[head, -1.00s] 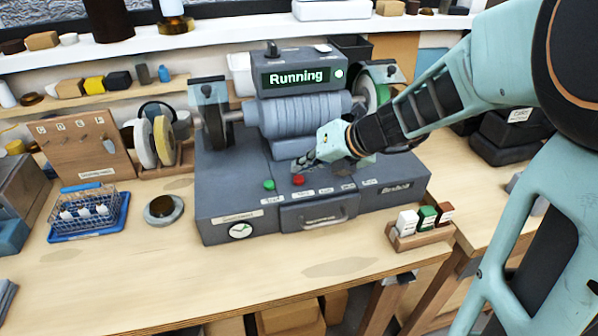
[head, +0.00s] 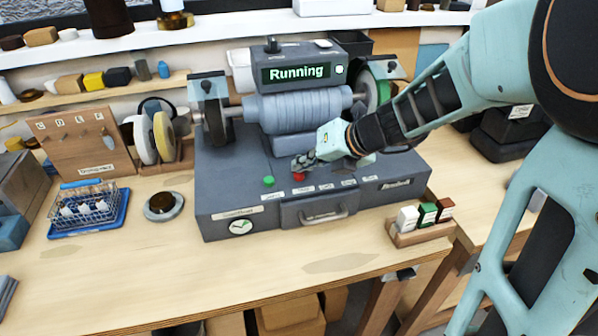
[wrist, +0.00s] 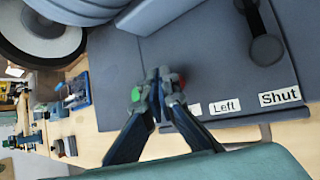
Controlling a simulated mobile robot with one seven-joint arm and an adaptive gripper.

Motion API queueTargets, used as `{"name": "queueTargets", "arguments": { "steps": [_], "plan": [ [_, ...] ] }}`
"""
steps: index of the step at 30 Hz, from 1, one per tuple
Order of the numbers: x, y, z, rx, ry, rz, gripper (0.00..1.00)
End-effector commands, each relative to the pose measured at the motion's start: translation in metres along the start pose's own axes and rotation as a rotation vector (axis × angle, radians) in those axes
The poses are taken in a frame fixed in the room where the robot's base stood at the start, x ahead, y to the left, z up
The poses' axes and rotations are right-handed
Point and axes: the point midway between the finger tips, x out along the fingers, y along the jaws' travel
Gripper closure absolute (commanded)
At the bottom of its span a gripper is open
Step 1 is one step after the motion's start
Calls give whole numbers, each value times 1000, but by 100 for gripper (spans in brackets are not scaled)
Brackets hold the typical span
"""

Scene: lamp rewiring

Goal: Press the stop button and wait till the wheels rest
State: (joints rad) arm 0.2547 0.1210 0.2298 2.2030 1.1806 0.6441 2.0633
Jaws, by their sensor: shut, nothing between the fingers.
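The grey bench grinder (head: 225,205) stands on the wooden bench, and its green screen (head: 297,74) reads "Running". The red stop button (head: 299,177) sits on its front deck, to the right of the green button (head: 268,181). My gripper (head: 299,164) is shut and empty, with its fingertips at or just above the red button. I cannot tell whether they touch it. In the wrist view my gripper (wrist: 160,75) hides most of the red button, and the green button (wrist: 136,94) shows beside the fingers. The wheels (head: 213,120) are at both ends of the motor; their motion cannot be judged.
A small rack of coloured blocks (head: 420,235) stands at the machine's front right corner. A blue wire basket (head: 88,212) and a round dish (head: 163,206) lie to the left. A dark lever (wrist: 265,45) is on the deck. The front of the bench is clear.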

Motion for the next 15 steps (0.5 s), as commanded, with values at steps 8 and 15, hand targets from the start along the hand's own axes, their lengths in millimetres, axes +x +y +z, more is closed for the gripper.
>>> {"name": "queueTargets", "arguments": {
  "steps": [8,15],
  "plan": [
    [3,-2,-2,0,1,0,100],
    [5,-3,-4,0,1,0,100]
  ]
}}
